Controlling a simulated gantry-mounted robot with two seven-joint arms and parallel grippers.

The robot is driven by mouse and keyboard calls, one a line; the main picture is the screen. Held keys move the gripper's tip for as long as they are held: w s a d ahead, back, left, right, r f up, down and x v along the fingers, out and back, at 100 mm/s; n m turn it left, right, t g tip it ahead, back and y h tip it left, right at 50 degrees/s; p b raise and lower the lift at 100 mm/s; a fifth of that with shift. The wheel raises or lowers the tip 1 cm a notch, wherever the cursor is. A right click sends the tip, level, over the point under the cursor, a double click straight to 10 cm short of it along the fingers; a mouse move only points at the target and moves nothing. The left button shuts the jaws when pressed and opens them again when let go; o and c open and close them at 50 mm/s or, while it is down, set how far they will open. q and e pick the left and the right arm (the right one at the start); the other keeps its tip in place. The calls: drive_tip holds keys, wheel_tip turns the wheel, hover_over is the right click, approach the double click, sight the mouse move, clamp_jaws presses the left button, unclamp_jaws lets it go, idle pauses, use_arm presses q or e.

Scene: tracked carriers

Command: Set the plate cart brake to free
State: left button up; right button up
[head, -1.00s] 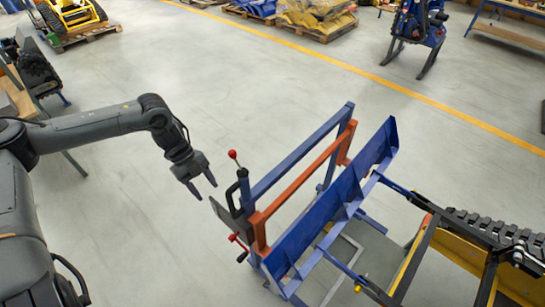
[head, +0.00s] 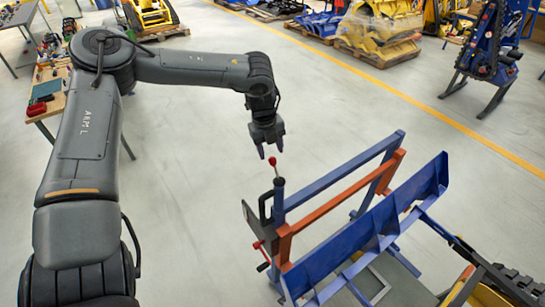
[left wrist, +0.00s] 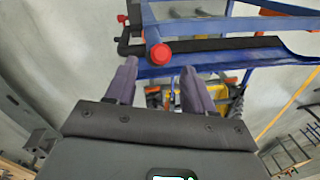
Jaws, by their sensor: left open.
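The plate cart is a blue frame (head: 320,270) with an orange bar frame (head: 330,207), standing at lower right of centre in the head view. A lever with a red knob (head: 272,161) stands nearly upright at its near left post. The knob also shows in the left wrist view (left wrist: 160,54). Lower on that post is a red crank-like handle (head: 258,244) with a dark end. I cannot tell which one is the brake. My left gripper (head: 269,155) is open and points down just above the red knob. In the left wrist view the knob appears between and beyond its fingers. My right gripper is out of view.
A black loop handle (head: 264,206) and a dark plate sit beside the lever. A workbench (head: 50,103) with tools is at the left. Pallets with yellow parts (head: 380,38) stand behind. The grey floor around the cart is mostly clear.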

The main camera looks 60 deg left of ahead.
sight(272, 158)
use_arm(q)
drive_tip(key=shift+w+f+p, duration=0.15)
drive_tip(key=shift+w+f, duration=0.05)
drive_tip(key=shift+f, duration=1)
drive_tip(key=shift+w+f+p, duration=0.15)
drive_tip(key=shift+f, duration=1.05)
clamp_jaws()
